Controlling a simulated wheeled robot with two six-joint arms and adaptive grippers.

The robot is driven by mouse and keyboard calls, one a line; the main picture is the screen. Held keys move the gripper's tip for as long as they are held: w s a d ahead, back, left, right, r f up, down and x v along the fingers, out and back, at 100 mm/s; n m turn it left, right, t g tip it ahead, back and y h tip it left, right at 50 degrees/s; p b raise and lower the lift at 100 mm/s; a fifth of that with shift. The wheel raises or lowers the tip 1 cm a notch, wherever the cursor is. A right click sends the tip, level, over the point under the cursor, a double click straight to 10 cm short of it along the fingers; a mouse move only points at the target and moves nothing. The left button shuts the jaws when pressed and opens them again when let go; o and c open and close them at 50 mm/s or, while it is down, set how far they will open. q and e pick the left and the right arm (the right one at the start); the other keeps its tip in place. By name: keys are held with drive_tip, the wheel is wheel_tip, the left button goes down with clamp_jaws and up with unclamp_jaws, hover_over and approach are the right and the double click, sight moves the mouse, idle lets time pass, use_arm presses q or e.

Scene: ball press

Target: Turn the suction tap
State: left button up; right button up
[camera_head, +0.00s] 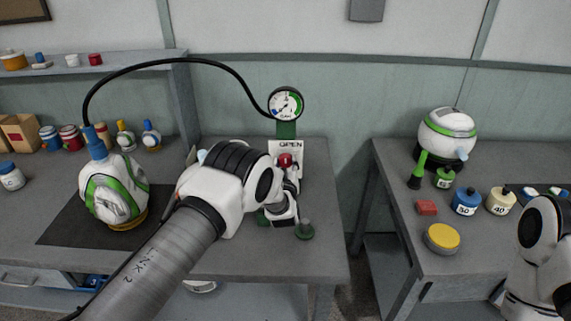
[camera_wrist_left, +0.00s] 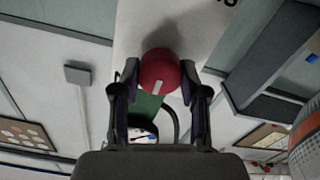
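The suction tap is a round red knob (camera_head: 285,160) on a white panel (camera_head: 279,148) marked OPEN, below a pressure gauge (camera_head: 286,103). In the left wrist view the red knob (camera_wrist_left: 160,71) has a pale mark on its lower part, slightly tilted. My left gripper (camera_head: 290,174) is at the panel; in the wrist view its two fingers (camera_wrist_left: 160,82) stand on either side of the knob and appear to touch it. Part of the panel is hidden behind my left arm. My right arm shows at the lower right edge, but its gripper is out of view.
A black hose (camera_head: 180,63) runs from the gauge to a white and green vessel (camera_head: 113,188) on a dark mat (camera_head: 60,232). A right-hand table (camera_head: 405,205) holds bottles and another white vessel (camera_head: 447,135).

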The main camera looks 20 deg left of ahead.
use_arm(q)
drive_tip(key=n+b, duration=0.3)
drive_tip(key=shift+f+n+b, duration=0.25)
drive_tip(key=shift+n+b, duration=0.1)
drive_tip(key=shift+n, duration=0.05)
drive_tip(key=n+b, duration=0.3)
drive_tip(key=n, duration=0.1)
drive_tip(key=shift+b, duration=0.3)
drive_tip(key=n+b, duration=0.4)
drive_tip(key=n, duration=0.1)
drive_tip(key=shift+n+b, duration=0.3)
drive_tip(key=shift+n, duration=0.1)
drive_tip(key=n+b, duration=0.2)
drive_tip(key=n, duration=0.1)
drive_tip(key=shift+r, duration=0.1)
drive_tip(key=shift+r+n+b, duration=0.15)
drive_tip(key=shift+n+b, duration=0.55)
drive_tip(key=shift+b, duration=0.05)
